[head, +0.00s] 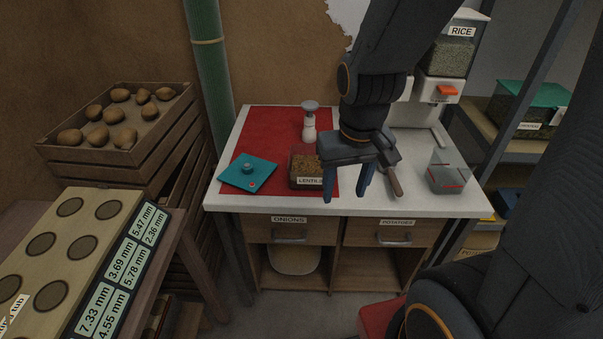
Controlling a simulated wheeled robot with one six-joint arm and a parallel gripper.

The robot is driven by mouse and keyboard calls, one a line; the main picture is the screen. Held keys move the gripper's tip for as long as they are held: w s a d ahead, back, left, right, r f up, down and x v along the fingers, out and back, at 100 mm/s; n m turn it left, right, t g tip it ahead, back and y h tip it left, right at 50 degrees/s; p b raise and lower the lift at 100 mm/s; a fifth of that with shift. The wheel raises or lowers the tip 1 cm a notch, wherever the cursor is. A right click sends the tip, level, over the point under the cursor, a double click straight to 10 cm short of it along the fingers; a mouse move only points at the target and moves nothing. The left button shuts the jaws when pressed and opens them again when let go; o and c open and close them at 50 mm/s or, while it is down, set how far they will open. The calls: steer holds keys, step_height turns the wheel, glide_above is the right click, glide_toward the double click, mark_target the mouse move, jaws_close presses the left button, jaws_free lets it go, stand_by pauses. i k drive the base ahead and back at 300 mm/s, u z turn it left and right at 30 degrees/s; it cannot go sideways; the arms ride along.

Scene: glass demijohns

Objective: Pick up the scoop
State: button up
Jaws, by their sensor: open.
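What looks like the scoop (396,185) lies on the white worktop right of my gripper. Its brown handle points toward the front edge, and its grey upper part is partly hidden behind my gripper's body. My gripper (345,196) is open, with two blue fingers pointing down and nothing seen between them. It hangs in front of the worktop's middle, left of the scoop's handle. I cannot tell its exact height above the top.
A lentil container (304,164) stands open beside my gripper on a red mat (271,123). A teal lid (240,180) and a white pump-like item (310,125) are nearby. A clear measuring jug (447,176) and a rice dispenser (447,85) stand at the right.

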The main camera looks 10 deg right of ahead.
mark_target(397, 188)
steer(key=u, duration=1.95)
steer(key=k, duration=1.15)
steer(key=z, duration=1.35)
steer(key=i, duration=0.5)
steer(key=u, duration=0.05)
